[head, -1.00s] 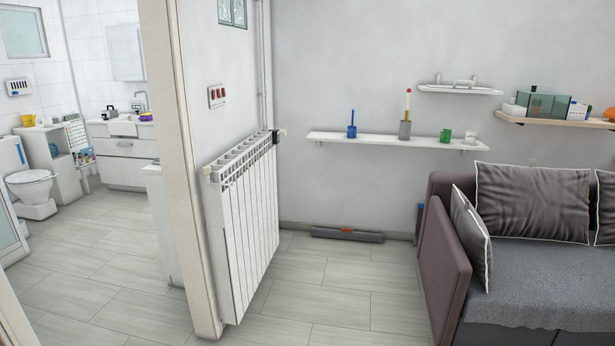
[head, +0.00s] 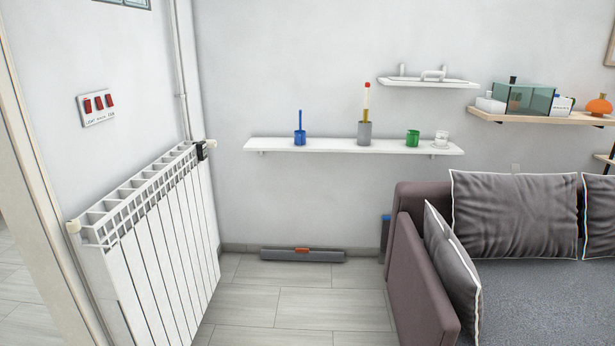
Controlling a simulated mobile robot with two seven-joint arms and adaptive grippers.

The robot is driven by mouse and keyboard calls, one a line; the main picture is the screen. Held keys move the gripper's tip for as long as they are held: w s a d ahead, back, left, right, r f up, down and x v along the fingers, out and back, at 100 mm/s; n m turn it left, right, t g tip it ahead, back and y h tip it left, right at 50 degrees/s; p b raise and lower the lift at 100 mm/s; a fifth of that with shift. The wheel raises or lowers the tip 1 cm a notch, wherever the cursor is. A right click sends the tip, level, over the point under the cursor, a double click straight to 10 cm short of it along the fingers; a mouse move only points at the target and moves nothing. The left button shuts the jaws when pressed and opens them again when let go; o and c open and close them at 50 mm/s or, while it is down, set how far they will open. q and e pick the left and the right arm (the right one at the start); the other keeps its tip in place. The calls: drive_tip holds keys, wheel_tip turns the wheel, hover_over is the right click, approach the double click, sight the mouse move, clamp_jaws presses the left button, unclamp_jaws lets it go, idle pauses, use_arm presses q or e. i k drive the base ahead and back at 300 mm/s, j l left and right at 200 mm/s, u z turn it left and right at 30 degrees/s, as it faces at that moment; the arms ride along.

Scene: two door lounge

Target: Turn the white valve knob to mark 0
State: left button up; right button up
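A white radiator (head: 160,250) stands against the left wall in the head view. A small white knob (head: 210,143) sits at its far top corner, beside a black fitting (head: 201,151). Another small cream knob or cap (head: 73,227) sits at its near top corner. Both are too small for me to read any marks, and I cannot tell which is the valve knob. Neither of my grippers shows in the head view.
A grey sofa (head: 540,290) fills the right side. A grey bar with an orange part (head: 275,256) lies on the floor by the back wall. Free tiled floor (head: 290,310) lies between radiator and sofa. A white shelf (head: 300,147) is on the back wall.

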sight(210, 144)
drive_tip(key=i, duration=1.65)
